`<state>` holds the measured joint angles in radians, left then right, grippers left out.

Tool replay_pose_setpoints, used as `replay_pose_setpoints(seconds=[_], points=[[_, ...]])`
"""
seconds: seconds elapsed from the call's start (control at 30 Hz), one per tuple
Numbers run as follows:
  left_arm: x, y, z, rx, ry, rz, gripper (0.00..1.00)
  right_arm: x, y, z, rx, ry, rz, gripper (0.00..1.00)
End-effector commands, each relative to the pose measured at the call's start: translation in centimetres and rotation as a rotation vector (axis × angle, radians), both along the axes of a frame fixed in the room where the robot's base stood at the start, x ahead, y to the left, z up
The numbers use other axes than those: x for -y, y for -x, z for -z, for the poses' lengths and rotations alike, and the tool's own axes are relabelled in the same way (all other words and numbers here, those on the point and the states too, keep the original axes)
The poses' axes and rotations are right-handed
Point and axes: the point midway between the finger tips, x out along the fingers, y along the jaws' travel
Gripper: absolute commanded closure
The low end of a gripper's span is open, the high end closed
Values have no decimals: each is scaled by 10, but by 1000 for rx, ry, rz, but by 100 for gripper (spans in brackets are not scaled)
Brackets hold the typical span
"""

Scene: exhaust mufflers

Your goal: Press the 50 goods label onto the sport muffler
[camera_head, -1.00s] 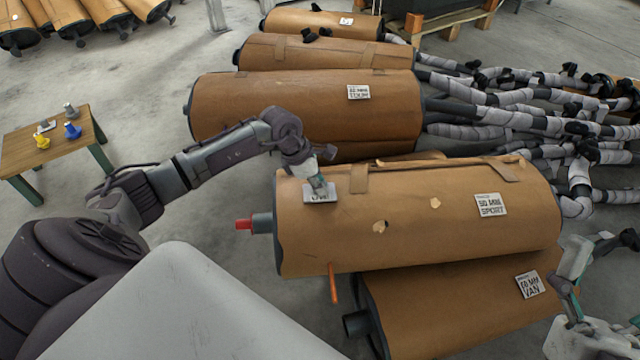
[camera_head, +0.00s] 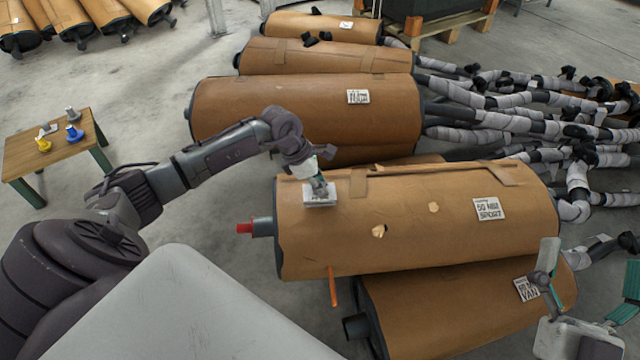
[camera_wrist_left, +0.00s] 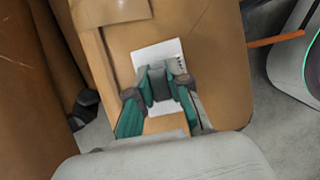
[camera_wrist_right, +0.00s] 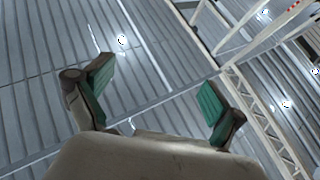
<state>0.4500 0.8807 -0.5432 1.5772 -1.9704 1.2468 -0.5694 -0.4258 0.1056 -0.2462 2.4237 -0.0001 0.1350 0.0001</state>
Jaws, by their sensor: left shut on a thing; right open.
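The sport muffler (camera_head: 400,235) lies wrapped in brown paper on another muffler. Its printed label (camera_head: 489,209) reads 50 MM SPORT. A white label (camera_head: 308,199) is at its left end, and it also shows in the left wrist view (camera_wrist_left: 146,56). Its print is mostly covered. My left gripper (camera_head: 320,188) is over this label, shut on a small grey piece (camera_wrist_left: 158,84). I cannot tell whether that piece is part of the label, or whether the label lies fully flat. My right gripper (camera_head: 592,278) is open and empty at the lower right, fingers upward.
The van muffler (camera_head: 420,315) lies below in front, with its own label (camera_head: 528,288) behind my right gripper. An orange rod (camera_head: 333,288) sticks out at the sport muffler's lower edge. More mufflers (camera_head: 310,108) lie behind. A small table (camera_head: 25,165) at left bears several coloured pieces.

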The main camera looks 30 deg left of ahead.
Motion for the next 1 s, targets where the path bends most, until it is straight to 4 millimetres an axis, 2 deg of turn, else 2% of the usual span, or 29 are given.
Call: replay_pose_setpoints(seconds=[0.57,1.0], points=[[0,0,-11,0,0,0,97,2,-14,21,-157,49,14,5],[0,0,-18,0,0,0,97,3,-19,45,-293,82,19,5]])
